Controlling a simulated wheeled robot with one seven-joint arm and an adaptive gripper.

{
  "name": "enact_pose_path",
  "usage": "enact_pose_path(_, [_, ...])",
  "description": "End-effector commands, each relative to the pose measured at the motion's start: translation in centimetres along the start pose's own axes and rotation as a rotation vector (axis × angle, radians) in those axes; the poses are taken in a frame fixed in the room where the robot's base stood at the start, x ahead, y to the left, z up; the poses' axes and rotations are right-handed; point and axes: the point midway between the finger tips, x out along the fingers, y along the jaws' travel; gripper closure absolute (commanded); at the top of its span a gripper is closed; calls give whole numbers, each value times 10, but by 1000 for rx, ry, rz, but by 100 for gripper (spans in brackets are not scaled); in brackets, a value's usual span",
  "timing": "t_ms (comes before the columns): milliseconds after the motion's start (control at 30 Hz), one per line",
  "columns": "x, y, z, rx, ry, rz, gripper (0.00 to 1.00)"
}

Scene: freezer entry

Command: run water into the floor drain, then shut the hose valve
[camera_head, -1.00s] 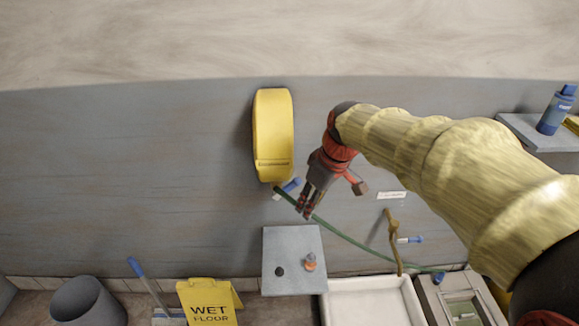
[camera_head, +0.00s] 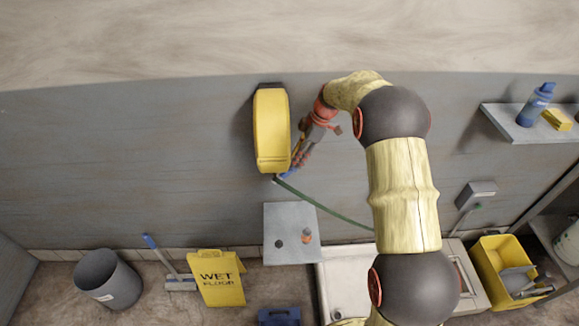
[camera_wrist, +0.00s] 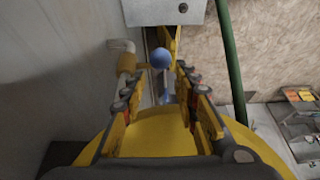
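A yellow hose reel (camera_head: 271,130) is mounted on the grey wall. A green hose (camera_head: 335,212) runs from below it down to the right, behind my arm; it also shows in the wrist view (camera_wrist: 231,55). A blue handle (camera_head: 289,173), apparently the hose valve's, sits just under the reel. My gripper (camera_head: 300,163) is beside the reel's lower right, close above this handle. In the wrist view its fingers (camera_wrist: 163,105) are apart, with a blue round knob (camera_wrist: 160,57) beyond and between them. Whether they touch it cannot be told. I cannot make out a floor drain.
A small grey shelf (camera_head: 290,224) below the reel holds small items. A white basin (camera_head: 340,285) stands below right. A wet floor sign (camera_head: 219,279), grey bin (camera_head: 108,280) and yellow bucket (camera_head: 503,270) stand around. A wall shelf (camera_head: 525,130) holds a blue bottle (camera_head: 536,104).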

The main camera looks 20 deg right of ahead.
Motion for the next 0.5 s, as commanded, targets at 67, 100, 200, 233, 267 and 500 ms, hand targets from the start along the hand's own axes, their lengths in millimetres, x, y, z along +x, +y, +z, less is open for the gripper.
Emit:
enact_pose_path(67, [14,-2,1,1,-1,-4,70])
enact_pose_path(100, [21,-2,1,1,-1,-5,70])
enact_pose_path(200, [36,-2,0,1,-1,-4,70])
enact_pose_path(233, [40,-2,0,1,-1,-4,70])
enact_pose_path(267, [44,-2,0,1,-1,-4,70])
enact_pose_path(500, [66,-1,0,2,-1,-1,70])
